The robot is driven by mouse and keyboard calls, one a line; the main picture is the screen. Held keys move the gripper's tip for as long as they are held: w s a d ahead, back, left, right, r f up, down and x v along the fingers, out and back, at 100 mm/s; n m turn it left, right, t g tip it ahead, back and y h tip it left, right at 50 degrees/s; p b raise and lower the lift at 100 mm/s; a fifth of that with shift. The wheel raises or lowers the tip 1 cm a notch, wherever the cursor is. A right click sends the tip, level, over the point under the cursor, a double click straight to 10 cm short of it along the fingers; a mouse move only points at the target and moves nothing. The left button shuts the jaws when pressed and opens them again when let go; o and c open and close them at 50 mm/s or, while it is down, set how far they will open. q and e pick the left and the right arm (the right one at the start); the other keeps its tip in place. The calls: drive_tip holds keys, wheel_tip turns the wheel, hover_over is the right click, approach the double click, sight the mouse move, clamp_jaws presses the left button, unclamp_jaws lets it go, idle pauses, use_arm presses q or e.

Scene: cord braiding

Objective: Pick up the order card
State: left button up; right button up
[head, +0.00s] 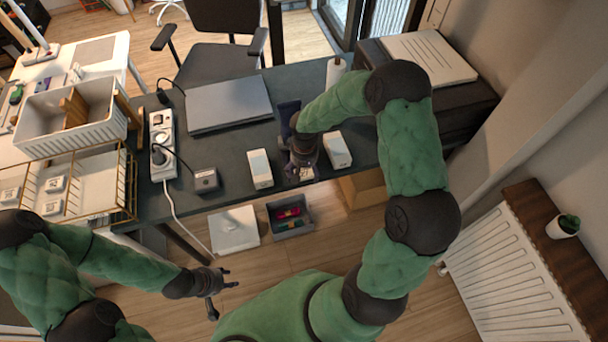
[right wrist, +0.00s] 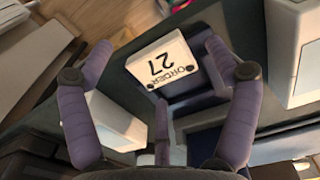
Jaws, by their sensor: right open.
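The order card (right wrist: 161,63) is a small white card printed "ORDER 27" in the right wrist view. My left gripper (head: 224,292) is open and empty, low over the floor, away from the table.
White boxes stand left (head: 260,169) and right (head: 337,150) of my right gripper, close by. A dark blue object (head: 288,117) is behind it. A laptop (head: 229,104), power strip (head: 162,144) and small grey box (head: 206,181) are further left. A grey bin (head: 291,228) is below.

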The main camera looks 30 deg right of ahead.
drive_tip(key=shift+f, duration=0.5)
drive_tip(key=c, duration=0.9)
drive_tip(key=shift+r, duration=0.1)
drive_tip(key=shift+c, duration=0.6)
